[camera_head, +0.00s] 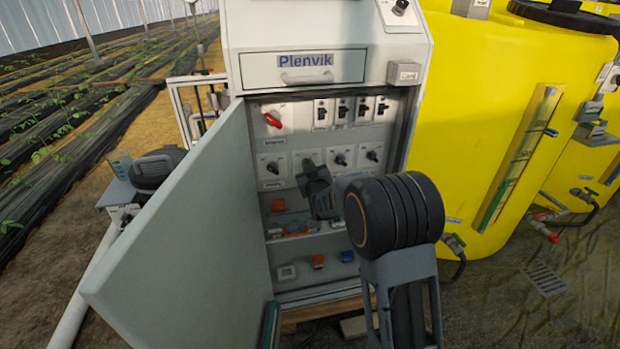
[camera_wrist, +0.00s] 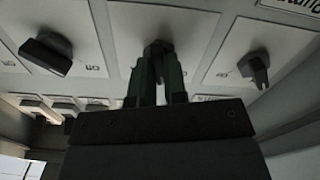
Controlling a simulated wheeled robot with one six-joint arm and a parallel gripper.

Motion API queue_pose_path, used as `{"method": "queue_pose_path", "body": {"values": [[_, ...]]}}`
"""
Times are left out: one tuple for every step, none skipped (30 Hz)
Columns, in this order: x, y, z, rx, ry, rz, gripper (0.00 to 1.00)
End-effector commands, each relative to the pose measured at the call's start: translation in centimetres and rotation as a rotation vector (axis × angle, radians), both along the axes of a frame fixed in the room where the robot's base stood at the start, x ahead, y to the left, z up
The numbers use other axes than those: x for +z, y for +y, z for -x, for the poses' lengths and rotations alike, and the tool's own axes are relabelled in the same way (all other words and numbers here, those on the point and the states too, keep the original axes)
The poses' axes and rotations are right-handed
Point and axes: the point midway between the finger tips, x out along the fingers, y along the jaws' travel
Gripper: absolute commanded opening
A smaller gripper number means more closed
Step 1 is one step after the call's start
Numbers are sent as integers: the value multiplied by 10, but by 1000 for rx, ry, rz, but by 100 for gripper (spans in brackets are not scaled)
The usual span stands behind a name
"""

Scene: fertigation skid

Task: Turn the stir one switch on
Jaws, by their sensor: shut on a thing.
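The open grey cabinet (camera_head: 386,150) holds a row of black rotary switches on white plates, with a left switch (camera_head: 272,166) and two right ones (camera_head: 340,159) (camera_head: 373,155) visible in the head view. My gripper (camera_head: 309,166) is at the second switch from the left. In the wrist view my gripper (camera_wrist: 160,82) is shut on that switch's dark knob (camera_wrist: 157,48), with one finger on each side. The knob is partly hidden by the fingers. Neighbouring knobs show at left (camera_wrist: 46,54) and right (camera_wrist: 255,70). Labels are too small to tell which switch is stir one.
The cabinet door (camera_head: 185,225) stands open at the left. A red handle switch (camera_head: 272,120) and several breakers (camera_head: 342,110) are above the row. Coloured parts (camera_head: 318,261) sit below. A yellow tank (camera_head: 480,120) stands at the right.

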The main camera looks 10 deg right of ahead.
Motion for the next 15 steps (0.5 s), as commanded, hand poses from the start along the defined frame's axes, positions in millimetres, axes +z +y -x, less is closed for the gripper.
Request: {"method": "queue_pose_path", "body": {"values": [[-5, 0, 0, 0, -4, -44, 0], [-5, 0, 0, 0, -3, -72, 0], [-4, 0, 0, 0, -4, -110, 0], [-5, 0, 0, 0, -4, -139, 0], [-5, 0, 0, 1, -3, -167, 0], [-5, 0, 0, 1, -2, -205, 0], [-4, 0, 0, 1, -3, -233, 0], [-4, 0, 0, 1, -3, -262, 0], [-4, 0, 0, 1, -2, -300, 0], [-4, 0, 0, 1, -2, -328, 0], [-4, 0, 0, 1, -3, -357, 0], [-4, 0, 0, 1, -3, -395, 0], [-4, 0, 0, 1, -3, -423, 0], [-4, 0, 0, 1, -3, -452, 0], [-4, 0, 0, 1, -3, -490, 0]]}}
